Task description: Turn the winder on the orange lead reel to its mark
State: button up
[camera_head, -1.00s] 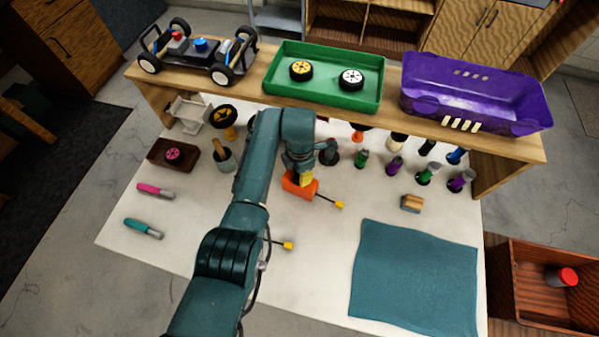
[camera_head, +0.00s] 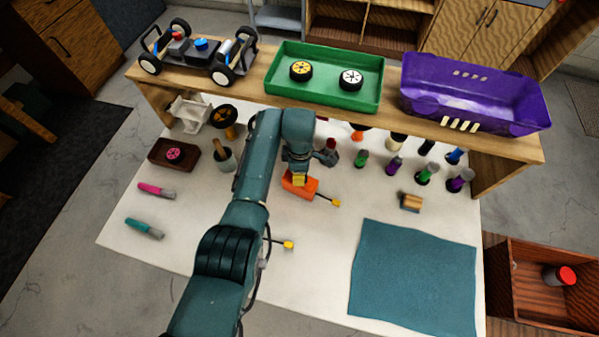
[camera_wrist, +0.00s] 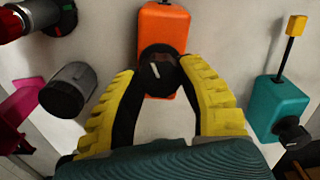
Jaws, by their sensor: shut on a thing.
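The orange lead reel (camera_head: 311,190) lies on the white worktop, partly hidden under my gripper (camera_head: 299,178). In the wrist view the orange reel (camera_wrist: 164,28) has a round black winder (camera_wrist: 166,55) with a short white line on its face, tilted slightly from upright. My gripper's yellow, dark-lined fingers (camera_wrist: 160,70) reach to both sides of the winder and are shut on it. A mark on the reel body cannot be made out. A lead with a yellow end (camera_head: 335,202) sticks out of the reel.
A teal reel (camera_wrist: 279,105) with a black knob stands to the right in the wrist view. A dark grey cylinder (camera_wrist: 68,90) is at left. Several upright coloured items, such as a green one (camera_head: 361,158), stand under the shelf (camera_head: 390,118). A teal cloth (camera_head: 413,277) lies at right.

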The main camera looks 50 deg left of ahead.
jog(key=shift+s+d+f+m, duration=0.15)
jog(key=shift+f+m, duration=0.15)
jog(key=shift+m, duration=0.2)
jog(key=m, duration=0.3)
jog(key=shift+m, duration=1.9)
